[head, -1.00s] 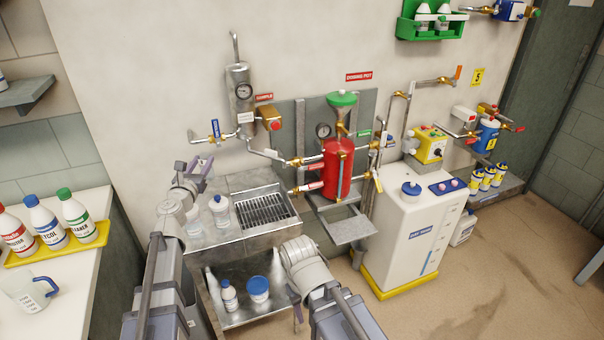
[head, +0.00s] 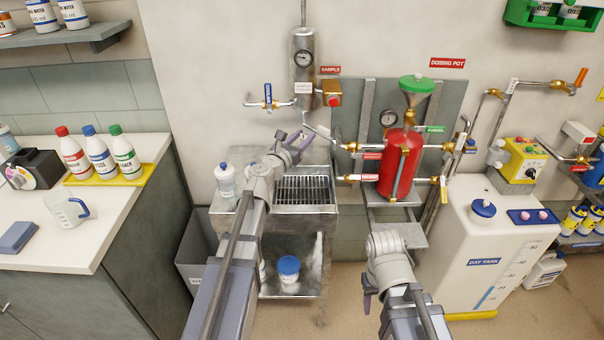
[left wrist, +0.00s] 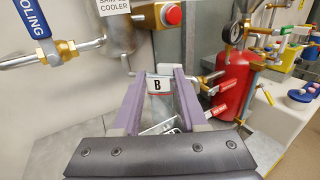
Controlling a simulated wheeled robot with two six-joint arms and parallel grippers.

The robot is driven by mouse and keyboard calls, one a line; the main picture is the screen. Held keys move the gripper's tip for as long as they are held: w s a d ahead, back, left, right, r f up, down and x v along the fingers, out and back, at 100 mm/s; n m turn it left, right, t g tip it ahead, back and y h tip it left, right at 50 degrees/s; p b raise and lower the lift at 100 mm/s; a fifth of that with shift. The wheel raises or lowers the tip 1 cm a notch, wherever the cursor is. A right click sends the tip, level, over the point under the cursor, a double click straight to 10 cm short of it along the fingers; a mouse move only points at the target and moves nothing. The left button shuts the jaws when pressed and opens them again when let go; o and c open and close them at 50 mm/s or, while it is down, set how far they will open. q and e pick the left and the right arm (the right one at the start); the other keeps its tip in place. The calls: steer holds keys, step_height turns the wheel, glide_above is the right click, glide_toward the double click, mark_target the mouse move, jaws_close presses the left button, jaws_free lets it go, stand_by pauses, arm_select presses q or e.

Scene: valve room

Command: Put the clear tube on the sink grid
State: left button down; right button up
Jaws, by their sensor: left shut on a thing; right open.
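My left gripper (head: 293,143) is raised in front of the sample cooler, above the back of the sink. It is shut on the clear tube, which shows between the purple fingers in the left wrist view as a small clear tube (left wrist: 160,87) with a white label marked B. In the head view the tube is too small to make out clearly. The sink grid (head: 303,190) is a dark slatted grate in the steel sink's top, below the gripper and apart from it. My right gripper (head: 369,298) is open and empty, low in front of the sink and dosing pot.
A white bottle (head: 225,181) stands on the sink's left side. The steel sample cooler (head: 303,70) and its pipework hang behind the left gripper. The red dosing pot (head: 400,163) is to the right. A blue-lidded tub (head: 288,268) sits on the shelf under the sink.

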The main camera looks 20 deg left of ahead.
arm_select(q)
step_height(320, 180, down, 8)
steer(key=s+m+h+b, duration=0.1)
steer(key=b, duration=0.5)
steer(key=shift+a+f+h, duration=0.2)
steer(key=shift+a+h, duration=0.1)
steer(key=shift+a, duration=0.15)
arm_select(e)
step_height(320, 180, down, 8)
steer(key=shift+f, duration=0.25)
arm_select(q)
steer(key=shift+s, duration=0.1)
step_height(320, 180, down, 7)
steer(key=b, duration=0.7)
steer(key=shift+r, duration=0.1)
arm_select(e)
step_height(320, 180, down, 7)
arm_select(q)
steer(key=shift+f+b, duration=0.35)
steer(key=shift+b, duration=0.05)
arm_select(e)
steer(key=shift+f, duration=0.2)
